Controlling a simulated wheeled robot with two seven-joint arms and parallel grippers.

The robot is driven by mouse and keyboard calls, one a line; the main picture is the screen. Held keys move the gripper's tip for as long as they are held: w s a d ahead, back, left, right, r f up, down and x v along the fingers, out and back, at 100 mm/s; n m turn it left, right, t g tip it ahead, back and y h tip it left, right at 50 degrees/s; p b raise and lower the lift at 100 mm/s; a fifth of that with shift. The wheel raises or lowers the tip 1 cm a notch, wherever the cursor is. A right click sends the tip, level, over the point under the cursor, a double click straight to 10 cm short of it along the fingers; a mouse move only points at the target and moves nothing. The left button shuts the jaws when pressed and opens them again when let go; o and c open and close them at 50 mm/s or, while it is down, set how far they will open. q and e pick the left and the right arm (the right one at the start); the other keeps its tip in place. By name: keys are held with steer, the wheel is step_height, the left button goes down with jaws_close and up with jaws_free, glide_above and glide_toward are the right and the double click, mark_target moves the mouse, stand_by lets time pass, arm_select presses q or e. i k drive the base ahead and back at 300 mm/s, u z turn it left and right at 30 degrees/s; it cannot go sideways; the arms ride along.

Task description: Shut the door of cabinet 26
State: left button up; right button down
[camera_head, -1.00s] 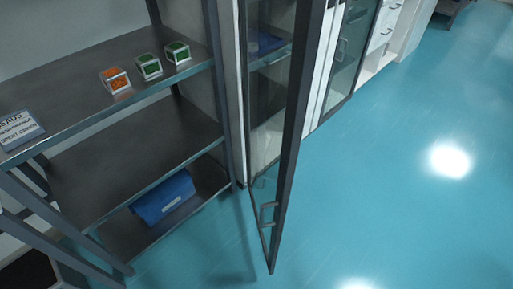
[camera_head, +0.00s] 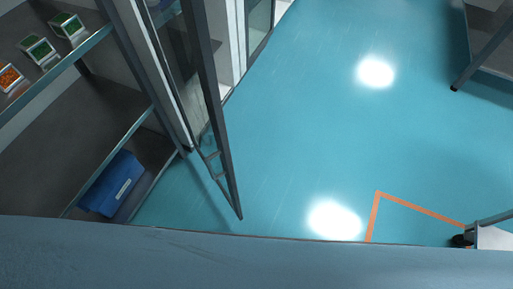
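A tall cabinet with a dark-framed glass door (camera_head: 226,162) stands at the upper left centre. I cannot read a number on it. The door is open and juts out over the blue floor, its lower corner pointing toward me. The inside of the cabinet is only partly visible through the glass. Neither of my grippers is in view.
A broad grey-blue surface (camera_head: 250,262) fills the bottom. Floor (camera_head: 310,130) right of the door is clear. An orange line (camera_head: 420,207) marks the floor.

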mark_target(193, 111)
steer(key=z, duration=1.35)
steer(key=k, duration=0.9)
steer(key=u, duration=1.8)
